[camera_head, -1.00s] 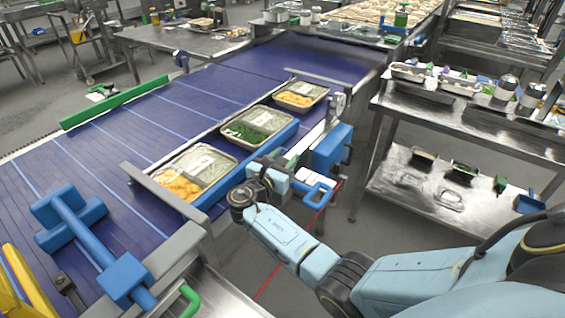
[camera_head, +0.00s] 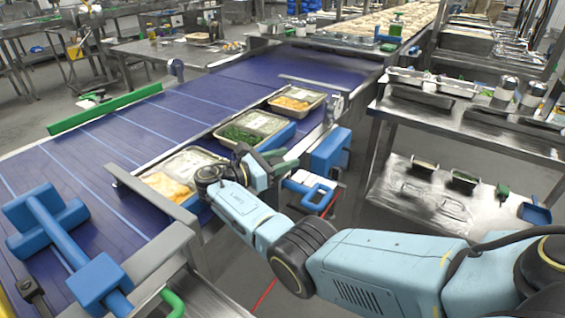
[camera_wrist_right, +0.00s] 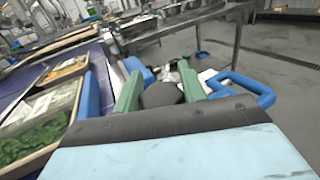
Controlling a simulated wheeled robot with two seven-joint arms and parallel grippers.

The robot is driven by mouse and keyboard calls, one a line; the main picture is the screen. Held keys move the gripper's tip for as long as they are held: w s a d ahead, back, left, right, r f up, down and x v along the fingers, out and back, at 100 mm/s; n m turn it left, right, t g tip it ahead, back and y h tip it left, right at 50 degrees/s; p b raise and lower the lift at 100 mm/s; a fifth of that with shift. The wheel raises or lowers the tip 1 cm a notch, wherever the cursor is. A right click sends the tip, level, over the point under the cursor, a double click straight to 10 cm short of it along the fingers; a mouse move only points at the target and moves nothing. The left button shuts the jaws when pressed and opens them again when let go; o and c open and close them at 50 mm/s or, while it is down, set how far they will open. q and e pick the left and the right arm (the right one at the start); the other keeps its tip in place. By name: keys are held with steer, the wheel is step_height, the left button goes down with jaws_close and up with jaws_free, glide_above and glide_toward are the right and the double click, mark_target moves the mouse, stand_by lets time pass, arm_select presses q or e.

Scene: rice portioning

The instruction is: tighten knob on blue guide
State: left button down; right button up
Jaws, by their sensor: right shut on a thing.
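The blue guide (camera_head: 278,139) is a long bar along the near side of the food trays on the conveyor. It also shows in the right wrist view (camera_wrist_right: 90,98). My right gripper (camera_head: 276,160) is at the conveyor's near side, partly hidden behind my own wrist in the head view. In the right wrist view my right gripper (camera_wrist_right: 160,85) has its green fingers on either side of a dark rounded knob (camera_wrist_right: 160,95) and is shut on it. The knob's contact with the guide is hidden. My left gripper is not in view.
Food trays (camera_head: 240,143) stand in a row just beyond the guide. A blue block (camera_head: 330,150) and a blue handle (camera_head: 310,190) are right of my gripper. A steel table (camera_head: 480,135) stands at the right. The conveyor's far part (camera_head: 300,65) is clear.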

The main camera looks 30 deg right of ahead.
mark_target(283, 159)
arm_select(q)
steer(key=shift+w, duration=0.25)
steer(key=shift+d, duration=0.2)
arm_select(e)
steer(key=o, duration=1)
step_height(283, 159, up, 4)
steer(key=shift+r+p, duration=0.25)
steer(key=shift+p, duration=0.85)
step_height(283, 159, up, 4)
steer(key=shift+r+p, duration=0.1)
steer(key=shift+p, duration=0.6)
steer(key=shift+d+r, duration=0.1)
steer(key=shift+r, duration=0.55)
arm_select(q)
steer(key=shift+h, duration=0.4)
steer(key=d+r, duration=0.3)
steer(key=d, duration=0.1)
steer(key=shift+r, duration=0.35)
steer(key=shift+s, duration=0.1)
